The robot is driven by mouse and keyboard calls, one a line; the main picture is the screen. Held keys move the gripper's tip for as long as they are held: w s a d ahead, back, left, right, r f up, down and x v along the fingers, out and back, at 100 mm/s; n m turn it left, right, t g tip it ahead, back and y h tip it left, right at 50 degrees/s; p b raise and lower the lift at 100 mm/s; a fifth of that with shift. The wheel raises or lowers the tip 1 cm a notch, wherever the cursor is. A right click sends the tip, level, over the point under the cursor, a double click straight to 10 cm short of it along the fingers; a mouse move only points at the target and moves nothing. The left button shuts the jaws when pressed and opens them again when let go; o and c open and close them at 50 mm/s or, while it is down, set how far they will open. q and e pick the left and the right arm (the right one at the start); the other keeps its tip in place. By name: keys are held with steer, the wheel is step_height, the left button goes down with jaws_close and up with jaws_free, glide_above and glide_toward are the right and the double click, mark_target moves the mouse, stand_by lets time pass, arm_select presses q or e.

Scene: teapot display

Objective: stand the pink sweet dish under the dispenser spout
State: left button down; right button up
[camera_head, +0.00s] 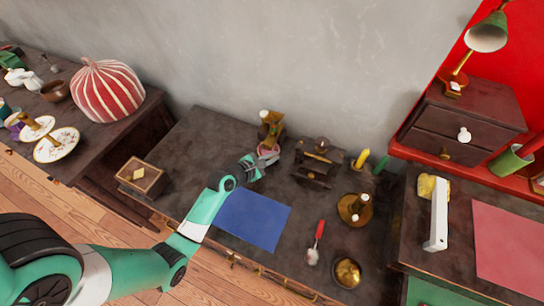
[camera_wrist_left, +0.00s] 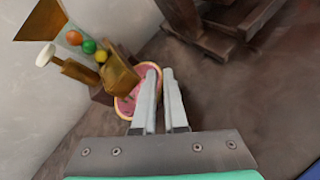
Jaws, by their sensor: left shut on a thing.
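The pink sweet dish (camera_head: 268,151) is at the front foot of the dispenser (camera_head: 271,126) on the dark table. In the left wrist view the dish (camera_wrist_left: 125,104) appears tilted by the camera angle, close against the dispenser's brown block. The dispenser (camera_wrist_left: 121,75) has a clear hopper with coloured balls and a pale-ended knob. My left gripper (camera_head: 257,160) is at the dish's near side. Its two fingers (camera_wrist_left: 158,78) are close together on the dish's rim and cover part of it. I cannot tell whether the dish touches the table. My right gripper is not in view.
A dark wooden stand (camera_head: 318,162) is right of the dish. A blue mat (camera_head: 253,218) lies in front, with a wooden box (camera_head: 141,177) to its left. A brass-coloured bowl (camera_head: 347,273) and red-handled tool (camera_head: 318,240) are at the front right.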

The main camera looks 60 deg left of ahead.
arm_select(q)
steer(key=shift+f, duration=0.1)
steer(key=c, duration=1)
jaws_free()
steer(key=shift+o, duration=0.6)
steer(key=shift+d, duration=0.15)
steer(key=shift+s+r+p, duration=0.2)
steer(key=shift+r+p, duration=0.1)
steer(key=p+v, duration=0.4)
steer(key=v, duration=0.6)
steer(key=shift+s+d+f+p, duration=0.1)
steer(key=shift+s+f+p, duration=0.1)
steer(key=shift+p, duration=0.15)
steer(key=shift+s+d+r, duration=0.15)
steer(key=shift+s, duration=0.25)
